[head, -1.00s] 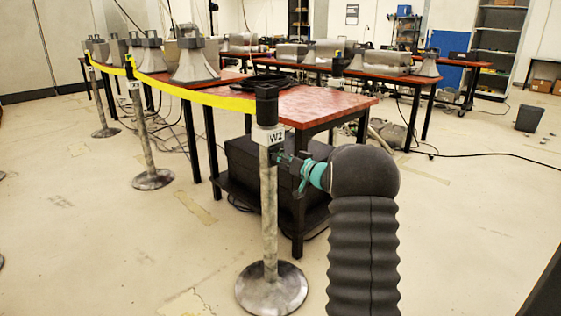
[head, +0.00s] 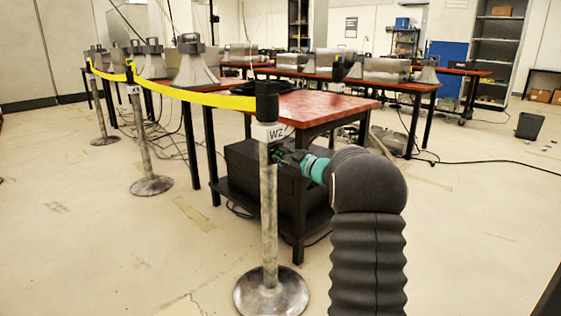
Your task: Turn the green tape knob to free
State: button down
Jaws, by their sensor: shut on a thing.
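The post marked W2 (head: 269,215) stands upright on a round base, with a black head on top and yellow tape running from it to the left.
A red-topped table (head: 310,104) with a dark box on its lower shelf stands close behind the post. More taped posts (head: 146,140) stand to the left. Grey horn loudspeakers (head: 197,65) sit on tables behind. The floor at front left is clear.

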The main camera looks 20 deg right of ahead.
jog(key=shift+f+n+b, duration=0.1)
jog(key=shift+n+b, duration=0.5)
jog(key=shift+n, duration=0.4)
jog(key=c, duration=1.2)
grip_release()
jog(key=shift+s, duration=0.15)
jog(key=v, duration=1.1)
jog(key=shift+s+d, duration=0.15)
jog(key=shift+s, duration=0.25)
